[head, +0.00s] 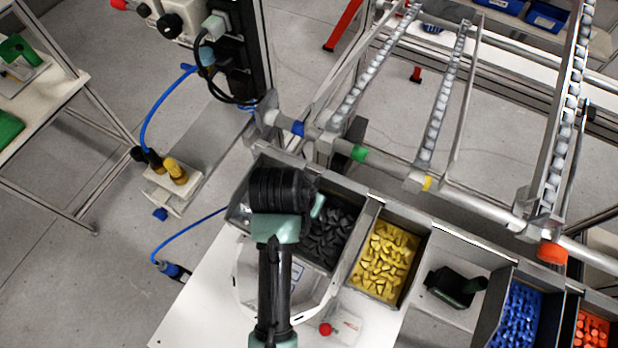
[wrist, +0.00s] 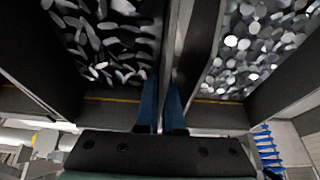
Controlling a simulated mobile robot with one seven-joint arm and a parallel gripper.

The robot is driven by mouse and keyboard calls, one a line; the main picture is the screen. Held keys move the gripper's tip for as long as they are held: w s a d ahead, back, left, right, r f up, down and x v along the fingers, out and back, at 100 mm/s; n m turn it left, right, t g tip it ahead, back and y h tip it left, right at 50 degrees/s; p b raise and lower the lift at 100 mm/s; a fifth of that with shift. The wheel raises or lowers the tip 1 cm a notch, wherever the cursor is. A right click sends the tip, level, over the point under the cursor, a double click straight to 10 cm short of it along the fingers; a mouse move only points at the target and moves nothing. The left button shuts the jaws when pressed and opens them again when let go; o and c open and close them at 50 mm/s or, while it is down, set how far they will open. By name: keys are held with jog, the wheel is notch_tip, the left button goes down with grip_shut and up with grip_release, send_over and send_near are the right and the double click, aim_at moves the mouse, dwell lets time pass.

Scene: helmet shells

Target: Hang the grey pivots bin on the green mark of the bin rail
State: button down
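A dark grey bin of dark grey pieces (head: 335,236) sits at the rail's near side, left of the yellow bin and below the green mark (head: 359,153). I take it for the pivots bin. My gripper is over its left part in the head view, where my wrist hides the fingers. In the wrist view my gripper's blue fingers (wrist: 161,106) are close together, pointing down at bin walls, with a narrow grey strip between them. Grey pieces lie on both sides. I cannot tell whether the fingers press on the wall, or whether the bin's hooks rest on the rail.
The rail also has blue (head: 297,128), yellow (head: 427,183) and orange (head: 552,250) marks. A bin of yellow parts (head: 385,262) stands close on the right. Beyond it are a black object (head: 452,287), a blue-parts bin (head: 517,312) and an orange-parts bin (head: 592,330).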

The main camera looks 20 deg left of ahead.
jog(key=shift+f, duration=0.2)
jog(key=c, duration=1)
grip_release()
jog(key=shift+o, duration=0.2)
jog(key=v, duration=1.1)
jog(key=shift+r+b, duration=0.35)
jog(key=shift+s+r+p, duration=0.4)
jog(key=shift+r+p, duration=0.25)
jog(key=shift+p, duration=0.1)
